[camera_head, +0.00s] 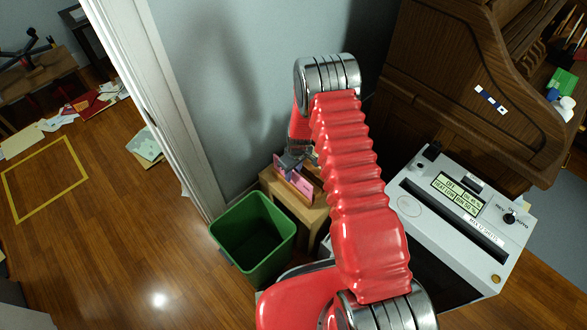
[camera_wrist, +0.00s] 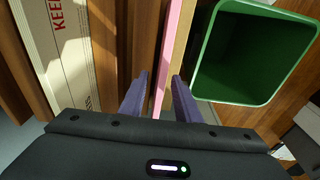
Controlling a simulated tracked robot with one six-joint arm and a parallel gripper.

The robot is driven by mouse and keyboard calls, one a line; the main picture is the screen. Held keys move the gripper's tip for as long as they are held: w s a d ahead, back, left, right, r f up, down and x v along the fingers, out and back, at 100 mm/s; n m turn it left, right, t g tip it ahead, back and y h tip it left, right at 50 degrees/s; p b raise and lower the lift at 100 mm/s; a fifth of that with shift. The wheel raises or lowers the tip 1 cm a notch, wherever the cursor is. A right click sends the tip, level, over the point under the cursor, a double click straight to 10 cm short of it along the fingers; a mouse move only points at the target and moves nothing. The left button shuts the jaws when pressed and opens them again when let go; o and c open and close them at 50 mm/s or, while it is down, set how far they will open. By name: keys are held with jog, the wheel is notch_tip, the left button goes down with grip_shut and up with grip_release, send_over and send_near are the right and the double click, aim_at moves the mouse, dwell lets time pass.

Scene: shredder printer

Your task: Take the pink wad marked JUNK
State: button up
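A pink wad (camera_head: 294,184) stands upright in a small wooden holder (camera_head: 310,214) in the head view. In the wrist view the pink wad (camera_wrist: 171,45) shows edge-on as a thin strip, and no marking on it can be read. My gripper (camera_head: 300,158) is at the top of the wad in the head view. In the wrist view my gripper's two purple fingers (camera_wrist: 160,78) are apart, one on each side of the pink strip, with narrow gaps showing. The gripper looks open around the wad.
A cream stack (camera_wrist: 62,50) with red letters beginning "KEE" stands left of the wad. An open green bin (camera_head: 252,238) is beside the holder, and its dark inside looks empty. A white shredder (camera_head: 460,215) stands right, before a wooden desk (camera_head: 450,90). A white door frame (camera_head: 165,100) is left.

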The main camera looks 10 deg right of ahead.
jog(key=shift+w+f, duration=0.1)
jog(key=shift+f, duration=0.85)
jog(key=shift+c, duration=0.2)
grip_shut()
jog(key=shift+r, duration=0.15)
jog(key=shift+r, duration=0.4)
jog(key=shift+r, duration=0.55)
jog(key=shift+r, duration=5.25)
